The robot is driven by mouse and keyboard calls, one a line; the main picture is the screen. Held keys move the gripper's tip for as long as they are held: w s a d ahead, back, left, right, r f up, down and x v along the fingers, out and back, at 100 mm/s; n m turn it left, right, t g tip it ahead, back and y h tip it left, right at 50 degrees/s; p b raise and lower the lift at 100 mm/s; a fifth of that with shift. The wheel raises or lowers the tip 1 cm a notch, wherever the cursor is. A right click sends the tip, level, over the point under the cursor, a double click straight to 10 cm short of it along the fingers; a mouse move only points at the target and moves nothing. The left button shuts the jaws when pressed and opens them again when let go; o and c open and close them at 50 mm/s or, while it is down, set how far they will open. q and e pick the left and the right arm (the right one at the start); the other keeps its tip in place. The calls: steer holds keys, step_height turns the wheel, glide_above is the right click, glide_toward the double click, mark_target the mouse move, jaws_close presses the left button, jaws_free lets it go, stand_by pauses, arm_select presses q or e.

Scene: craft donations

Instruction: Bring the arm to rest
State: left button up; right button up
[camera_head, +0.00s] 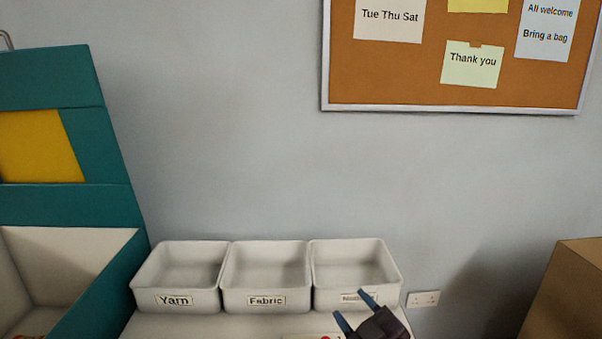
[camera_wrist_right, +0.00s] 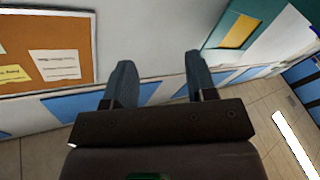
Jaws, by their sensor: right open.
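My right gripper (camera_head: 353,311) is at the bottom of the head view, in front of the rightmost white bin (camera_head: 357,266). One of its fingers covers part of that bin's label. In the right wrist view its two blue-grey fingers (camera_wrist_right: 160,85) are spread apart with nothing between them. Beyond them are the wall and floor. My left gripper is in neither view.
Bins labelled Yarn (camera_head: 176,299) and Fabric (camera_head: 252,299) stand left of the rightmost bin on a white surface (camera_head: 200,327). All look empty. A teal open-lidded chest (camera_head: 110,215) is at left, a cardboard box (camera_head: 570,290) at right. A corkboard (camera_head: 430,85) hangs above.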

steer(key=s+d+f+m+g+h, duration=0.1)
steer(key=s+d+f+m+h, duration=0.1)
steer(key=f, duration=0.3)
steer(key=s+d+f+m+h, duration=0.2)
steer(key=s+d+f+m, duration=0.1)
steer(key=s+d+f, duration=0.1)
steer(key=s+d+f+m+g+h, duration=0.1)
steer(key=s+d+f+m+h, duration=0.1)
steer(key=s+d+f, duration=0.2)
steer(key=shift+d+f+m+g, duration=0.35)
steer(key=shift+d+f, duration=0.2)
steer(key=shift+f, duration=0.25)
steer(key=s+d+f+m+g+h, duration=0.1)
steer(key=s+d+f, duration=0.2)
steer(key=s+f, duration=0.2)
steer(key=s+d+f+m+g+h, duration=0.1)
steer(key=s+f, duration=0.4)
steer(key=s, duration=0.6)
steer(key=shift+d+f+m+g+h, duration=0.15)
steer(key=shift+d+m+g+h, duration=0.4)
steer(key=shift+d, duration=0.6)
